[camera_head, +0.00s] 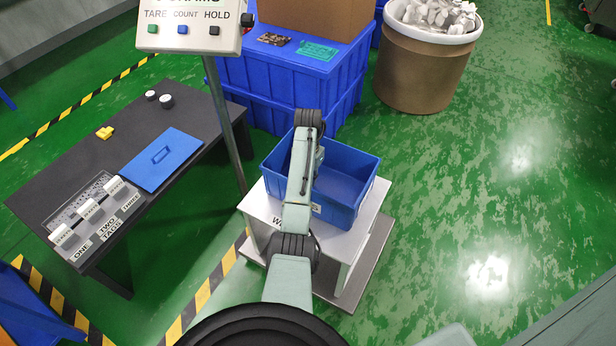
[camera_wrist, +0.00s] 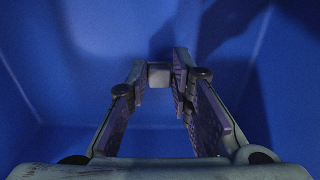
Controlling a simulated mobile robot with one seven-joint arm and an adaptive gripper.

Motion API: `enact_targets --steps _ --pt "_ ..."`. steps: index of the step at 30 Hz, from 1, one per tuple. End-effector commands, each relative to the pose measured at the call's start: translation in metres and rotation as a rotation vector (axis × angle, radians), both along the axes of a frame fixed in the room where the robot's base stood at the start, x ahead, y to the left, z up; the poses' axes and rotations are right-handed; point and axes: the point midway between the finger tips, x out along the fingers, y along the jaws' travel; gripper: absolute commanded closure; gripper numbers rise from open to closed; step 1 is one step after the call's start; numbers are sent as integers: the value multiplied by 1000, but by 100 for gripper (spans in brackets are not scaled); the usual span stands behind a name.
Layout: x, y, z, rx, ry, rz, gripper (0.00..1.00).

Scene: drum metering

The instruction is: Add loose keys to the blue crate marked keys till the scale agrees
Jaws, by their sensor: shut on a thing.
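The blue crate (camera_head: 340,213) stands open on the white scale platform (camera_head: 272,212), with a small white label on its front wall. The visible part of its floor is bare in the head view. My arm reaches down into the crate and hides part of it. In the wrist view my gripper (camera_wrist: 160,76) points at the plain blue inside of the crate (camera_wrist: 70,150). The gripper is shut on a small pale grey piece (camera_wrist: 159,70) at the fingertips; I cannot tell for sure that it is a key. The scale's display (camera_head: 190,22) is cut off by the top edge.
A drum (camera_head: 415,75) of loose pale pieces stands at the back right. A large blue bin (camera_head: 285,90) stands behind the crate.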

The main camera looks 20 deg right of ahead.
Motion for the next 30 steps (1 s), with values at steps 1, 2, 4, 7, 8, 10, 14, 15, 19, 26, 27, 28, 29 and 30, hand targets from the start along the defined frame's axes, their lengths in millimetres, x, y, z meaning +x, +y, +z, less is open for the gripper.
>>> enact_targets --steps 1,2,4,7,8,10,14,15,19,26,27,28,29,30 --pt "0 0 -1 0 0 0 90" --pt "0 0 -2 0 0 0 90" --pt "0 0 -3 0 0 0 90" --pt "0 0 -4 0 0 0 90" --pt "0 0 -5 0 0 0 90" --pt "0 0 -6 0 0 0 90" --pt "0 0 -8 0 0 0 90" --pt "0 0 -8 0 0 0 90" --pt "0 0 -10 -1 -1 0 90" --pt "0 0 -11 0 0 0 90" --pt "0 0 -11 0 0 0 90" --pt "0 0 -11 0 0 0 90" --pt "0 0 -11 0 0 0 78" --pt "0 0 -11 0 0 0 75"
